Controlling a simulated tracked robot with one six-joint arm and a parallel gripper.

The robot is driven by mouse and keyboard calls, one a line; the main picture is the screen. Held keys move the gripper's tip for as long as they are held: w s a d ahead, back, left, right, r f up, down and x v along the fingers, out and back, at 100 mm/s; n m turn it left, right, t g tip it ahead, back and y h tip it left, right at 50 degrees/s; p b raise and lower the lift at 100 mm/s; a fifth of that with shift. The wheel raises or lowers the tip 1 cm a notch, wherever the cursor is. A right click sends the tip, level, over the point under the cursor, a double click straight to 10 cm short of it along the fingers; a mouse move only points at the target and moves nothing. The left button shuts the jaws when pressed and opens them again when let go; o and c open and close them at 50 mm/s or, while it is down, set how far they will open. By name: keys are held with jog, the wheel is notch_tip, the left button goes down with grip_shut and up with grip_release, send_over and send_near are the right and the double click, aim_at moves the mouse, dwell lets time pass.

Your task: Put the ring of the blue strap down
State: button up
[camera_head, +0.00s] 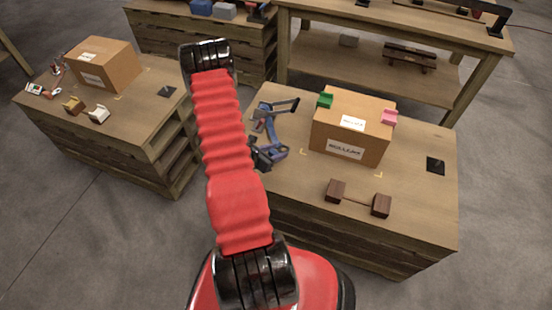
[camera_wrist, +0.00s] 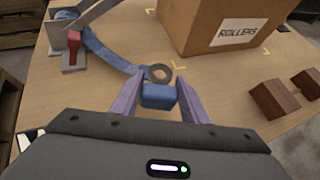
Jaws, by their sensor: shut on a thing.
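The blue strap (camera_wrist: 104,52) runs from a grey metal clamp with a red lever (camera_wrist: 73,44) at the upper left to its grey ring (camera_wrist: 160,73) in the wrist view. A blue block (camera_wrist: 158,96) at the ring sits between the two purple fingers of my gripper (camera_wrist: 158,88), which is shut on it. The ring shows just beyond the block, over the tabletop. Whether it touches the wood cannot be told. In the head view, the blue strap (camera_head: 269,126) and my gripper (camera_head: 264,156) are partly hidden behind my red arm.
A cardboard box (camera_head: 338,148) with a green and a pink piece on top stands on the table (camera_head: 420,215). Two dark wooden blocks (camera_head: 335,190) joined by a thin cord lie in front. A black plate (camera_head: 435,165) lies to the right. Bare wood surrounds the ring.

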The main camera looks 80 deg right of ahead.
jog(key=shift+f, duration=2.05)
jog(key=shift+f, duration=0.1)
jog(key=o, duration=1.2)
jog(key=shift+c, duration=0.2)
jog(key=v, duration=1.2)
jog(key=shift+w, duration=0.1)
